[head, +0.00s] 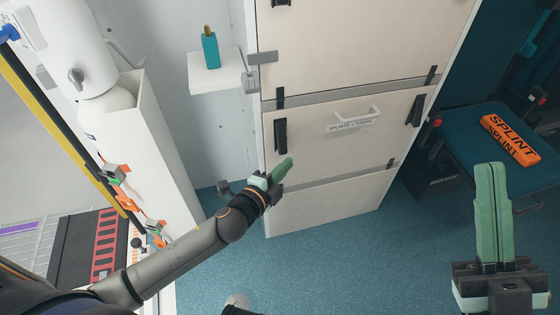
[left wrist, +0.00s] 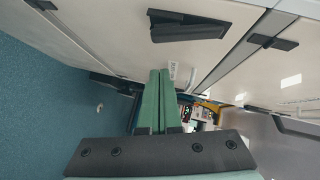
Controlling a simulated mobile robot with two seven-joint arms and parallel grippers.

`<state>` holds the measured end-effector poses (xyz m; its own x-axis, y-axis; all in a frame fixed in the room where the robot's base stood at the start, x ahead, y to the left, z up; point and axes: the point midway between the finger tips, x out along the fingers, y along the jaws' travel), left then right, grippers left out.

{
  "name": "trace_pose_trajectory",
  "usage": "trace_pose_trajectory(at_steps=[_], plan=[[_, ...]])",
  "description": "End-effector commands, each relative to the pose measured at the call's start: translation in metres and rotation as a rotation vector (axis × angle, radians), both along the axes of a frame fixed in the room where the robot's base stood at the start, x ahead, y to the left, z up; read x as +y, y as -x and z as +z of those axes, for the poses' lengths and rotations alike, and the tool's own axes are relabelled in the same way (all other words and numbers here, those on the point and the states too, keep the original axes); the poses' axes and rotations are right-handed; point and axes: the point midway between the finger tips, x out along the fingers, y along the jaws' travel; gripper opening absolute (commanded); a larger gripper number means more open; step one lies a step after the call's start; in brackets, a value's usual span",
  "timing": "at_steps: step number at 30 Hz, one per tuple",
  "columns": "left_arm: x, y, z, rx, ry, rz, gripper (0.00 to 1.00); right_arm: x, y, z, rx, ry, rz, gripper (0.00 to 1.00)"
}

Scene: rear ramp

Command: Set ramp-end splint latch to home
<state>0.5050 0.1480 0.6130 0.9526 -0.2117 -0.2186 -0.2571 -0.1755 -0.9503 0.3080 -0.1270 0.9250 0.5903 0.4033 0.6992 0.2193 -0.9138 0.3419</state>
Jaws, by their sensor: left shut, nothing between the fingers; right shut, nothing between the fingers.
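I cannot tell which is the ramp-end one. My left gripper (head: 286,163) is shut and empty just below the left latch, apart from it as far as I can tell. In the left wrist view its green fingers (left wrist: 160,74) are together, with a black latch (left wrist: 188,27) above them. My right gripper (head: 490,168) is shut and empty at lower right.
A white shelf (head: 215,72) with a teal bottle (head: 210,48) is left of the cabinet. An orange splint pack (head: 510,139) lies on a teal seat (head: 465,135) at right. Blue floor (head: 330,260) is open in front of the cabinet.

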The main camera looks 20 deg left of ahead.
Motion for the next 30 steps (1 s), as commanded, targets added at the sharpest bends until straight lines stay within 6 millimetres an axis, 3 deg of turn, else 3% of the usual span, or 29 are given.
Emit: trace_pose_trajectory(at_steps=[7, 21, 30], plan=[[0.019, -0.024, -0.011, 0.001, -0.004, 0.001, 0.0, 0.001, 0.0, -0.01, 0.001, -0.003, 0.012, 0.0], [0.021, -0.027, -0.013, -0.001, -0.003, 0.001, 0.0, 0.002, 0.0, -0.012, 0.002, -0.008, 0.016, 0.0], [0.024, -0.031, -0.025, -0.091, -0.061, 0.002, 0.0, 0.003, -0.001, -0.047, 0.031, -0.038, 0.044, 0.0]])
